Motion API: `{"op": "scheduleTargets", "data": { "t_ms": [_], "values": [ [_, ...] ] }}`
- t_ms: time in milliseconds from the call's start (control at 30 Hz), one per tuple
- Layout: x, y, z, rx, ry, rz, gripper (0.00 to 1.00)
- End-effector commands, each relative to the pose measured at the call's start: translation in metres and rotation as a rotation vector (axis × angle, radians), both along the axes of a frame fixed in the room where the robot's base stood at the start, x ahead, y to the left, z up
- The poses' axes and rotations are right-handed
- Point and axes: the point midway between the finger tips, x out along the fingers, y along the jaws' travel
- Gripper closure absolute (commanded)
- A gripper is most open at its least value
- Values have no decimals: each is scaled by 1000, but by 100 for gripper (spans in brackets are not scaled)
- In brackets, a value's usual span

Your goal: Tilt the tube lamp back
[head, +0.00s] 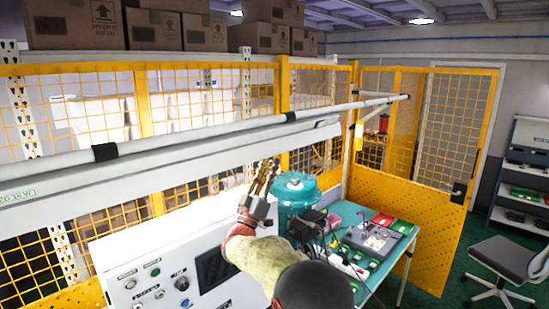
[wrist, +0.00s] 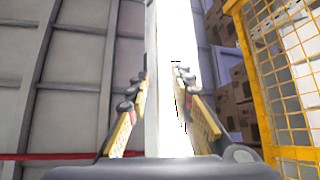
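The tube lamp (head: 170,172) is a long white housing hanging under a grey pipe, running from the left edge up to the right in the head view. My gripper (head: 265,170) points upward with its fingertips close to the lamp's lower edge, right of the lamp's middle. In the wrist view the lamp shows as a bright white strip (wrist: 165,60) between the two fingers of my gripper (wrist: 158,88). The fingers are parted. I cannot tell whether either one touches the lamp or how deep the lamp sits between them.
A yellow mesh fence (head: 215,90) stands behind the lamp. Below are a white control panel (head: 165,275), a teal round-topped device (head: 296,188) and a green-topped table (head: 345,212) with parts on it. A grey chair (head: 505,262) and shelf (head: 528,165) stand at the right.

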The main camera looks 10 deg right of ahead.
Motion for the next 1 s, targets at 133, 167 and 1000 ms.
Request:
{"op": "scheduleTargets", "data": {
  "t_ms": [133,167,1000],
  "values": [
    [-18,15,-21,1,2,2,78],
    [-21,17,-25,1,2,2,78],
    [-32,25,-33,35,57,111,78]
  ]
}}
